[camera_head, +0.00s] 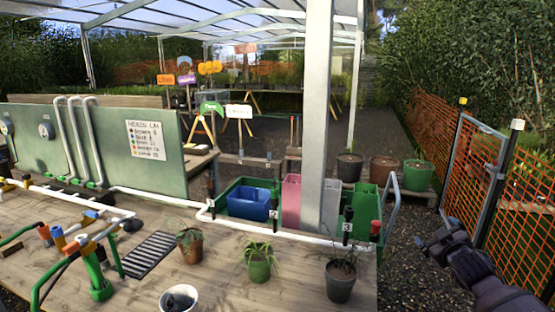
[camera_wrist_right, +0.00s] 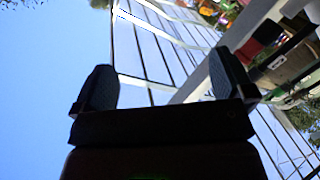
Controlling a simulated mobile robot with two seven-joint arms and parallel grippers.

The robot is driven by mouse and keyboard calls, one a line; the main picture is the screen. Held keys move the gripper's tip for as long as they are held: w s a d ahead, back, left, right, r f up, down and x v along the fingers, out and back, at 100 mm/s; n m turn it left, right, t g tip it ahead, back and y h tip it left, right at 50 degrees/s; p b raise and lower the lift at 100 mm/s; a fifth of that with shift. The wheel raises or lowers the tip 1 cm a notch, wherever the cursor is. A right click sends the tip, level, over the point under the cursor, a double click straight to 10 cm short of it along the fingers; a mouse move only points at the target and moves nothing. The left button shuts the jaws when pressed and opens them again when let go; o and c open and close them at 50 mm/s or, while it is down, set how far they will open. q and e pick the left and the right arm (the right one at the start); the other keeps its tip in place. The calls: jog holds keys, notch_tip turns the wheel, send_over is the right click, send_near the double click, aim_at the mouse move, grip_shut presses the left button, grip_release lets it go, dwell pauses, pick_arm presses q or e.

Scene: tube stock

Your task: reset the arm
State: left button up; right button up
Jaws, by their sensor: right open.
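My right gripper (camera_head: 436,240) is at the right of the head view, beyond the right end of the wooden table (camera_head: 225,275) and above the gravel. It is open and empty. My left gripper does not show in either view.
Potted plants (camera_head: 258,265) stand along the table, with a dark pot (camera_head: 340,278) near its right end. A white pipe (camera_head: 270,234) and bins (camera_head: 250,200) lie behind them. An orange mesh fence (camera_head: 520,200) stands right of my right gripper. A grey post (camera_head: 318,120) rises behind the table.

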jog(key=s+a+f+m+g, duration=0.1)
jog(key=s+a+f, duration=0.2)
jog(key=s+f, duration=0.35)
jog(key=s+a+f+g+y, duration=0.1)
jog(key=s+a+f, duration=0.2)
jog(key=s+f, duration=0.35)
jog(key=s+a+f+m+g, duration=0.1)
jog(key=s+a+f, duration=0.2)
jog(key=s+f, duration=0.35)
jog(key=s+a+f+m+g, duration=0.1)
jog(key=s+a+f, duration=0.1)
jog(key=s, duration=0.8)
jog(key=s+a+f+m+g, duration=0.1)
jog(key=s+a, duration=0.3)
jog(key=s, duration=0.5)
jog(key=shift+s+a+f+m, duration=0.4)
jog(key=shift+f+m, duration=0.2)
jog(key=shift+f, duration=0.1)
